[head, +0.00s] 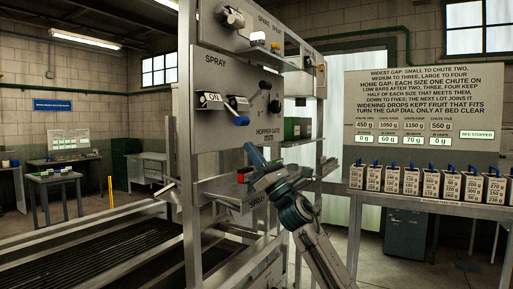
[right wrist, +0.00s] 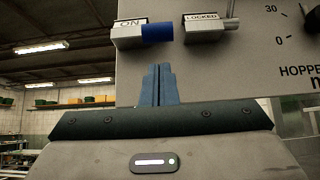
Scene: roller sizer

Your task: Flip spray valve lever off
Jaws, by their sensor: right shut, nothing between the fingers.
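The grey upright panel (head: 215,75) carries a SPRAY label. My right gripper (head: 256,156) is in front of the panel's lower part, below the lever. Its two blue fingers (right wrist: 160,82) are together, with nothing between them. My left gripper is not in view.
A block marked LOCKED with a grey lever (right wrist: 205,25) sits right of the ON block. A hopper gate dial with a black knob (head: 274,106) is further right. A sign board (head: 422,100) and several weight boxes stand right. Roller bed (head: 110,260) lies lower left.

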